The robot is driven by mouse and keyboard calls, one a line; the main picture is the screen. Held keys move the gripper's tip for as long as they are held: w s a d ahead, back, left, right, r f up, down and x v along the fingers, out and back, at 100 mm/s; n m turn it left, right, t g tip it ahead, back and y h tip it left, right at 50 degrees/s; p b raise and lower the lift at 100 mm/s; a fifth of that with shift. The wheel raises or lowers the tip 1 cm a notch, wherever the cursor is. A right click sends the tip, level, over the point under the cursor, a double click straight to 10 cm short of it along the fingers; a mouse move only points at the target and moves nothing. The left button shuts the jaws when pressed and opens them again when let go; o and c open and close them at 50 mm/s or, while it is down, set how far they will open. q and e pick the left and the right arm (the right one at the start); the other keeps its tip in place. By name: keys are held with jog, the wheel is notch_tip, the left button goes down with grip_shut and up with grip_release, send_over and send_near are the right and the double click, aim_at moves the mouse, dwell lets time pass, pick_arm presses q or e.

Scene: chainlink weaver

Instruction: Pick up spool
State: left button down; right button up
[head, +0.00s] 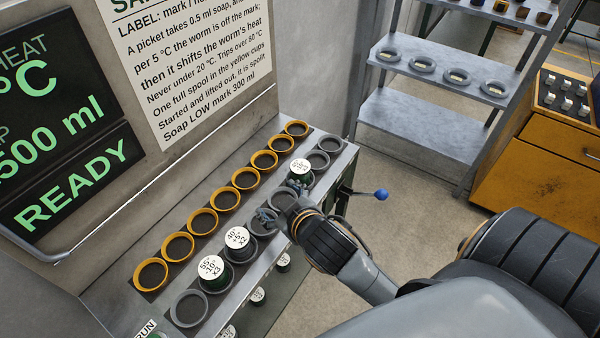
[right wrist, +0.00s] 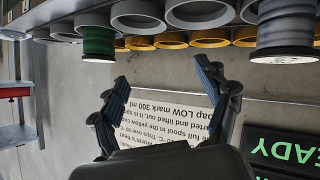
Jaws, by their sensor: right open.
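Three spools with white labelled tops sit in the grey cups on the ledge in the head view: a far green spool (head: 300,171), a middle spool (head: 238,241) and a near spool (head: 212,270). My right gripper (head: 280,202) is over the grey row, between the far and middle spools. In the right wrist view, which is upside down, its fingers (right wrist: 162,73) are spread with nothing between them. The green spool (right wrist: 98,41) shows there at upper left and a grey spool (right wrist: 287,37) at upper right, both apart from the fingers. My left gripper is not in view.
A row of empty yellow cups (head: 202,221) runs along the wall side of the grey cups. A blue-knobbed lever (head: 380,194) sticks out beside the ledge. More white-topped spools (head: 258,296) sit below its front. Shelves (head: 425,128) and a yellow cabinet (head: 540,155) stand behind.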

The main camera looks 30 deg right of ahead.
jog(key=w+a+r+n+t+y, duration=0.4)
jog(key=r, duration=0.6)
jog(key=w+a+r+n+t+y, duration=0.4)
jog(key=w+a+r, duration=0.1)
jog(key=r, duration=0.4)
jog(key=s+a+r+n+g+y, duration=0.2)
jog(key=a+r+n+g+y, duration=0.3)
jog(key=a+n+y, duration=0.6)
jog(key=n+g+h+p, duration=0.2)
jog(key=n+g+h, duration=0.9)
jog(key=g+h, duration=0.55)
send_over(301, 166)
jog(key=shift+t+h, duration=0.75)
jog(key=f, duration=2.1)
jog(key=shift+s+a+f, duration=0.25)
jog(key=shift+f, duration=0.6)
jog(key=shift+f+p, duration=0.3)
jog(key=shift+p, duration=0.2)
jog(key=f, duration=0.1)
jog(key=f+p, duration=0.2)
jog(key=shift+w+d+f, duration=0.2)
jog(key=shift+w+f, duration=0.05)
jog(key=shift+f, duration=0.6)
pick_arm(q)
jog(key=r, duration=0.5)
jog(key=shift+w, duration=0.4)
pick_arm(e)
jog(key=c, duration=1.5)
